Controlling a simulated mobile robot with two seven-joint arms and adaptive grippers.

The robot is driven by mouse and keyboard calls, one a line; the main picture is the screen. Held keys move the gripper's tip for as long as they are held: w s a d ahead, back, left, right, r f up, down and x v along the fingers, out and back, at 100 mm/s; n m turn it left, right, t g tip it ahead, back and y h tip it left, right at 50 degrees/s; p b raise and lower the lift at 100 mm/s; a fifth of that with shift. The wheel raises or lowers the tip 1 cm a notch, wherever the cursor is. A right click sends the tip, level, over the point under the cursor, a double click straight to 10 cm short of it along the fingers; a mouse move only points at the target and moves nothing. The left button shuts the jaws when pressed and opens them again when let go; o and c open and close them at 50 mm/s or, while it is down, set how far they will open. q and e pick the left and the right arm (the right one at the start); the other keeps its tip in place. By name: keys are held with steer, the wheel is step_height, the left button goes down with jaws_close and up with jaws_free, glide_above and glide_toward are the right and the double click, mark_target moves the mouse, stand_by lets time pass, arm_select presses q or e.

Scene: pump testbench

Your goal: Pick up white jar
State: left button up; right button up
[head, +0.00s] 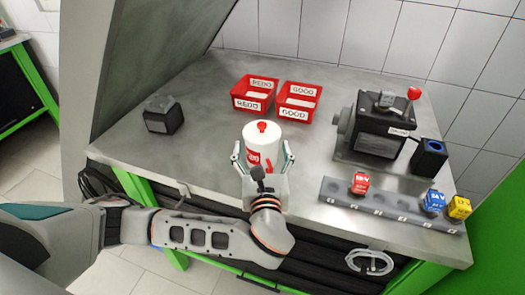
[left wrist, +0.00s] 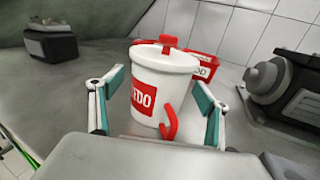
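The white jar (head: 262,148) stands upright on the grey bench. It has a white lid with a red knob, a red label and a red handle on its front. My left gripper (head: 262,158) is at the jar, with one finger on each side of it. In the left wrist view the jar (left wrist: 163,88) sits between the spread fingers with teal pads. A narrow gap shows at the left finger; contact at the right finger is hard to tell. The gripper looks open around the jar. My right gripper is not in view.
Behind the jar are two red bins, labelled REDO (head: 254,93) and GOOD (head: 298,102). A black device (head: 162,114) stands left. The pump machine (head: 377,130), a black box with a blue opening (head: 429,158) and a grey rack (head: 390,207) with coloured blocks are right.

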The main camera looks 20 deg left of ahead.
arm_select(q)
steer(key=c, duration=1.1)
steer(key=shift+r, duration=0.1)
steer(key=shift+r, duration=0.1)
